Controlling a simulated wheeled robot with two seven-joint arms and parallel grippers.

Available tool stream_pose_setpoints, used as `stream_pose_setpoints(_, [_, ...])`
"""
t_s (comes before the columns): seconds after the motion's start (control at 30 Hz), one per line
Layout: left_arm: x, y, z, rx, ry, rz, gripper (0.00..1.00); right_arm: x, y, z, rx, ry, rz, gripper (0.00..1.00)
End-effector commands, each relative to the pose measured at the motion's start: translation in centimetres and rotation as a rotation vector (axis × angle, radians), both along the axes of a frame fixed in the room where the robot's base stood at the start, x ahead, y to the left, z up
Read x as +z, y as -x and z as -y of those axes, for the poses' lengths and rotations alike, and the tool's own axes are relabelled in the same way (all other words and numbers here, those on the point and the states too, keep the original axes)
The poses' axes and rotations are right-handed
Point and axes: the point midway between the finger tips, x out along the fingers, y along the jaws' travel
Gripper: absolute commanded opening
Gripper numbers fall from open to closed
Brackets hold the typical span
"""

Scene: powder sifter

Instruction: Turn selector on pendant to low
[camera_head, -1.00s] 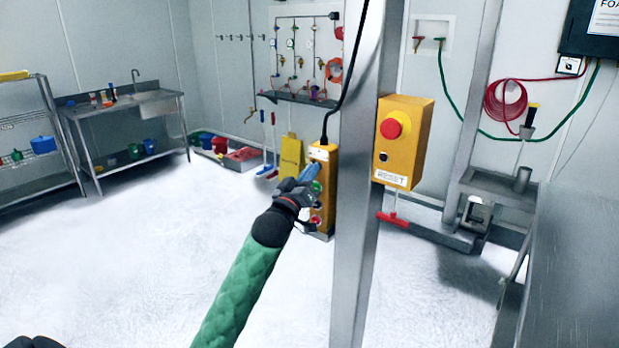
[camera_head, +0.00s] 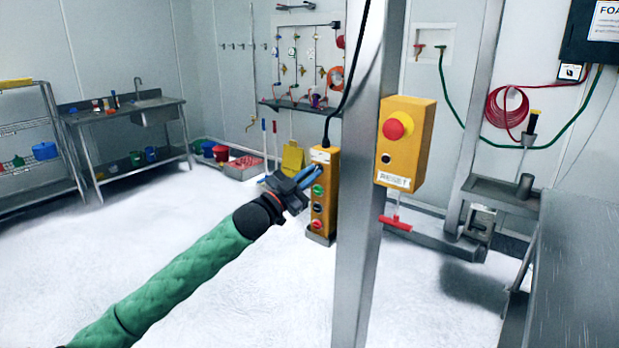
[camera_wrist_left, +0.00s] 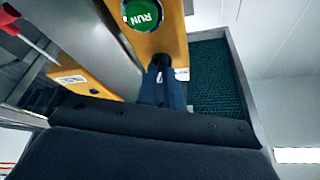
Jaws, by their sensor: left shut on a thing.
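The yellow pendant (camera_head: 328,211) hangs from a black cable beside the steel post. Its face has a green button, a black one and a red one in a column. My left gripper (camera_head: 317,170) reaches in from the left, its blue fingers shut at the upper part of the face, above the green button, where the selector is; the fingers mostly hide the selector. In the left wrist view the fingers (camera_wrist_left: 163,82) close on the dark selector knob (camera_wrist_left: 160,63) on the pendant, near the green RUN button (camera_wrist_left: 142,13). The setting cannot be read. My right gripper is out of view.
The steel post (camera_head: 360,240) stands just right of the pendant. A yellow box with a red emergency button (camera_head: 397,126) and a RESET label is mounted on it. A sink table (camera_head: 120,120) and shelf rack stand at the far left. The floor at left is clear.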

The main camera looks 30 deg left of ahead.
Motion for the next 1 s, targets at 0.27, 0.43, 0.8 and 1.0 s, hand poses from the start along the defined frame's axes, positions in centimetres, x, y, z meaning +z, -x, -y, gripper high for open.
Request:
stream_pose_setpoints(0.27, [-0.03,-0.06,-0.17,0.002,-0.186,0.011,0.0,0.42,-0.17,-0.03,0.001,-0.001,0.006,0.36])
stream_pose_setpoints(0.43, [0.03,-0.07,-0.21,0.001,-0.256,0.019,0.0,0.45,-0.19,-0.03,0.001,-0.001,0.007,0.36])
stream_pose_setpoints(0.8, [0.02,-0.07,-0.21,0.002,-0.309,0.022,0.0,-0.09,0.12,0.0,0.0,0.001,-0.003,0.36])
stream_pose_setpoints(1.0, [0.02,-0.07,-0.21,0.003,-0.31,0.022,0.0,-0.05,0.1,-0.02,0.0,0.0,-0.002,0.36])
